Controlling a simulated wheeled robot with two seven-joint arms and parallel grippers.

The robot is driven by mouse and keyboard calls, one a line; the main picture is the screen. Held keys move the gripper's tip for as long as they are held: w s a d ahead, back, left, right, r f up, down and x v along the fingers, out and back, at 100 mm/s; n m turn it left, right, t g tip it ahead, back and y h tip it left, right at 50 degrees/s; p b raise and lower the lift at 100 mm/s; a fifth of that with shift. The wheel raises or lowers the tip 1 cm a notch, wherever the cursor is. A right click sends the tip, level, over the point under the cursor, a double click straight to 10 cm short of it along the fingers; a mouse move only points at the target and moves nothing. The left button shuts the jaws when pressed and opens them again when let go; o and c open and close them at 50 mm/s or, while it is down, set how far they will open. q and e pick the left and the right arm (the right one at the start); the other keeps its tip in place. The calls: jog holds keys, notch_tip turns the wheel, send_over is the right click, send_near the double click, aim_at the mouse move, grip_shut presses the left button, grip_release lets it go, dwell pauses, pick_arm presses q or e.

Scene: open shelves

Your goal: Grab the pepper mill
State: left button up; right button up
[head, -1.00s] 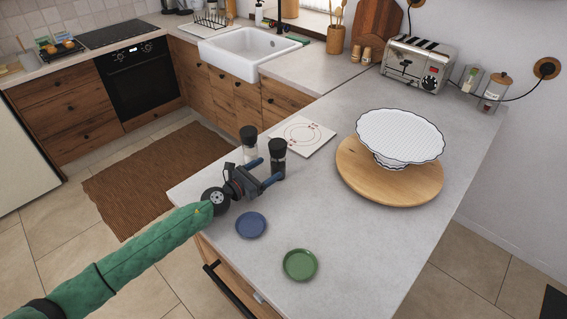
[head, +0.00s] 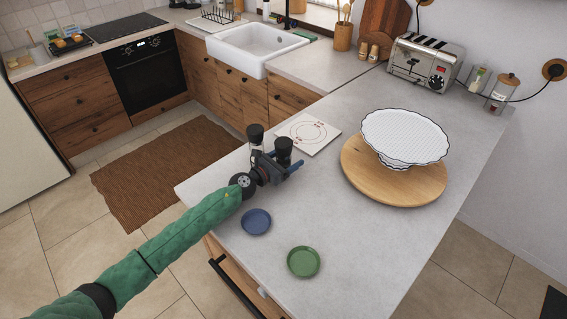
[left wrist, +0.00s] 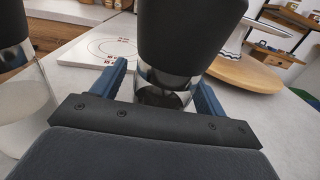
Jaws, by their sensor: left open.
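The pepper mill (head: 284,144), with a black cap and a clear base with dark contents, stands upright near the counter's left edge. In the left wrist view the pepper mill (left wrist: 185,40) fills the middle, its lower glass part between my fingers. My left gripper (head: 283,170) is open at the mill, with one blue finger on each side; the left wrist view also shows the open fingers (left wrist: 157,88). I cannot tell whether they touch it. A similar mill with pale contents (head: 255,133) stands just left and behind; it also shows in the left wrist view (left wrist: 22,100). My right gripper is out of view.
A white card with a ring print (head: 308,133) lies behind the mills. A blue saucer (head: 256,222) and a green saucer (head: 303,262) lie nearer. A round wooden board (head: 420,193) bearing a white cake stand (head: 404,135) is right. The mid-counter is clear.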

pick_arm(q)
jog(key=c, duration=1.2)
